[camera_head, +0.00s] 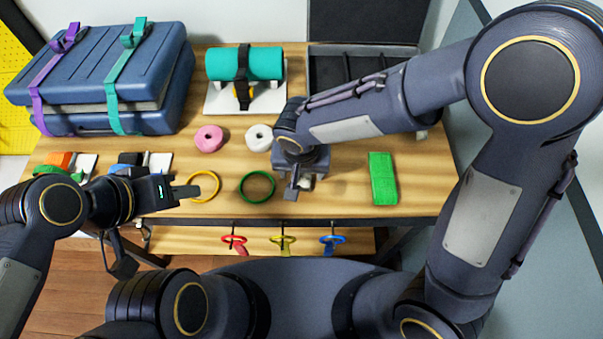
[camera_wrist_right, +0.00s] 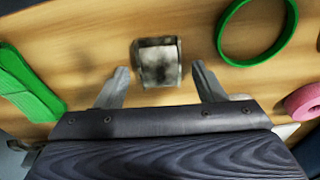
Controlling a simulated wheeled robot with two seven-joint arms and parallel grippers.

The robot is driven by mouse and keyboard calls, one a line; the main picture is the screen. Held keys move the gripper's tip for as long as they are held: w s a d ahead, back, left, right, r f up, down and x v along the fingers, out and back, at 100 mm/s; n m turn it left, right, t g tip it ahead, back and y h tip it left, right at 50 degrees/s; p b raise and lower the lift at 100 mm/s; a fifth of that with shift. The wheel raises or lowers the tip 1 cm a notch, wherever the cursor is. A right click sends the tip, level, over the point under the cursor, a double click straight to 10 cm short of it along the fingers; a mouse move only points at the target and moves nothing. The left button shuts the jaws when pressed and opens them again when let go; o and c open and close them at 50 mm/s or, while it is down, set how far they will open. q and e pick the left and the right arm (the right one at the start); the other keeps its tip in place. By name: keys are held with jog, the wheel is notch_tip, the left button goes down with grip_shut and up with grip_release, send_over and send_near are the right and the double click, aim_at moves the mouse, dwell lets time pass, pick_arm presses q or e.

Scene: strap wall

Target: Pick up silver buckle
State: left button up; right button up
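The silver buckle (camera_wrist_right: 158,62) lies on the wooden table in the right wrist view, a small worn metal block. My right gripper (camera_wrist_right: 163,78) is open, with one finger on each side of the buckle's near end and a gap to each. Nothing is held. In the head view my right gripper (camera_head: 300,182) points down over the table, right of the green ring, and largely covers the buckle. My left gripper (camera_head: 186,191) is over the table's left part, near the yellow ring; whether its fingers are open does not show.
A green ring (camera_head: 257,187), a yellow ring (camera_head: 203,187), pink roll (camera_head: 209,138), white roll (camera_head: 259,138) and green strap (camera_head: 383,178) lie on the table (camera_head: 340,200). A blue case (camera_head: 100,75) and teal roll (camera_head: 244,64) stand behind. Coloured hooks (camera_head: 283,242) hang in front.

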jog(key=c, duration=1)
jog(key=shift+o, duration=0.2)
